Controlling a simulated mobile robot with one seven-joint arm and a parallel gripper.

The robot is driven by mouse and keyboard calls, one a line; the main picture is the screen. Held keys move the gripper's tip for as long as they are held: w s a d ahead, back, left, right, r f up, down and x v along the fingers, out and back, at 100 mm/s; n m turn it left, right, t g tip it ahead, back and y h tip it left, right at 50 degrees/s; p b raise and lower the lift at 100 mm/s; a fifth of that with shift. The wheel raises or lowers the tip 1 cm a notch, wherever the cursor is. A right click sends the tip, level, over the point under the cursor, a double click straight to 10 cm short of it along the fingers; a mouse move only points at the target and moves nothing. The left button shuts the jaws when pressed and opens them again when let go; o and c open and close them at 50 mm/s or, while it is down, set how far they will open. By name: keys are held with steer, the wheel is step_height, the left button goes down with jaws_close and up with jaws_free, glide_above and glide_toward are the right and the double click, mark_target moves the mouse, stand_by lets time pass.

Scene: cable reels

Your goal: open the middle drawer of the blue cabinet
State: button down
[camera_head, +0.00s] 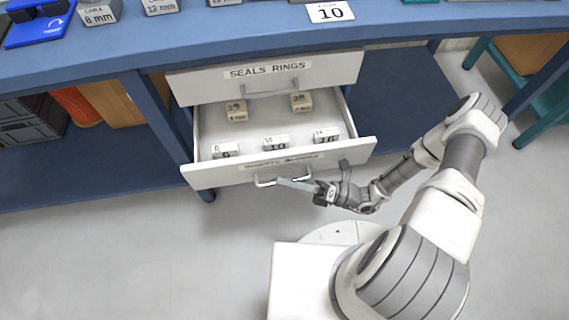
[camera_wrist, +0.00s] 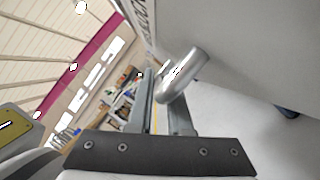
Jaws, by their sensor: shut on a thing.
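The drawer unit has white fronts and sits under a blue bench. Its upper drawer (camera_head: 222,82), labelled "SEALS RINGS", is closed. The drawer below it (camera_head: 215,178) stands pulled out, with several small labelled blocks inside; its front label is too blurred to read. Its metal handle (camera_head: 264,181) is on the front face. My gripper (camera_head: 292,182) reaches in from the right and is shut on this handle. In the wrist view the silver handle (camera_wrist: 186,72) passes between the fingers of my gripper (camera_wrist: 163,103). Anything below the open drawer is hidden by it.
The blue bench top (camera_head: 200,45) runs along the back with labelled blocks and a card reading "10" (camera_head: 330,12). A blue lower shelf (camera_head: 80,180) extends left with an orange item (camera_head: 75,105). Teal legs (camera_head: 540,120) stand at right. The grey floor in front is clear.

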steer(key=shift+s+d, duration=0.3)
steer(key=shift+s, duration=0.8)
steer(key=shift+s+d, duration=0.25)
steer(key=shift+s, duration=0.8)
steer(key=c, duration=0.8)
jaws_free()
steer(key=shift+c, duration=0.2)
steer(key=v, duration=1.7)
steer(key=shift+d+f+p, duration=0.2)
steer(key=shift+p, duration=0.2)
steer(key=shift+w, duration=0.1)
